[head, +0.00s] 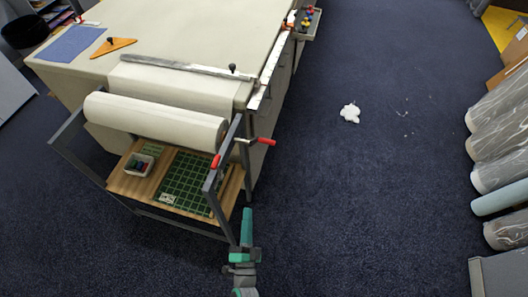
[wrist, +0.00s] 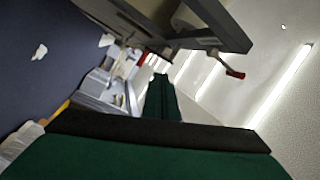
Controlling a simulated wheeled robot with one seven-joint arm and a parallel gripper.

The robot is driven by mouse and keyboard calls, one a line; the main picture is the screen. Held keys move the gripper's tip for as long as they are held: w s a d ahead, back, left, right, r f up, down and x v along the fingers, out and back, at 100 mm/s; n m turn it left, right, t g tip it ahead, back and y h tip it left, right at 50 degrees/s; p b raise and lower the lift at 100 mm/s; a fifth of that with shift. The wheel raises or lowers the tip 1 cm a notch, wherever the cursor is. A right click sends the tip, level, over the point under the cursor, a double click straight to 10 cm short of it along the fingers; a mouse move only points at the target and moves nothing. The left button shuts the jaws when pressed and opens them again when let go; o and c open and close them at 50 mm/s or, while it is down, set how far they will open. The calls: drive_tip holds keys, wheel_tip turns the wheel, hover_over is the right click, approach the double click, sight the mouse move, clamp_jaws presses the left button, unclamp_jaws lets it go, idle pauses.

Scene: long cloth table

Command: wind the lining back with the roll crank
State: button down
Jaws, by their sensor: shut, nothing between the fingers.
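The roll of pale lining (head: 155,120) lies across the near end of the table, in a dark metal frame (head: 212,180). At its right end is the crank with a red grip (head: 267,141) that points out to the right. A second red-tipped part (head: 215,161) shows just left of the frame post. A red grip on a metal arm shows in the wrist view (wrist: 235,74); I cannot tell which of the two it is. My gripper (head: 247,212), green, is shut and empty, upright below and in front of the crank, apart from it. Its fingers show in the wrist view (wrist: 160,80).
A wooden shelf (head: 130,185) under the roll holds a green cutting mat (head: 186,184) and a small box (head: 139,164). A long bar (head: 175,65) lies across the cloth table (head: 190,30).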

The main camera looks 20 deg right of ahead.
sight(256, 142)
drive_tip(key=w+d+m+h, duration=0.1)
drive_tip(key=w+d, duration=0.3)
drive_tip(key=w, duration=0.4)
drive_tip(key=w+d+m+g+h, duration=0.1)
drive_tip(key=w+d+m+h, duration=0.1)
drive_tip(key=w+d+m, duration=0.2)
drive_tip(key=w+d+m+h, duration=0.2)
drive_tip(key=w+d, duration=0.3)
drive_tip(key=w, duration=0.6)
drive_tip(key=shift+w+d+r+m+g, duration=0.2)
drive_tip(key=shift+w+d+m+g, duration=0.15)
drive_tip(key=shift+m, duration=0.35)
drive_tip(key=shift+w, duration=0.15)
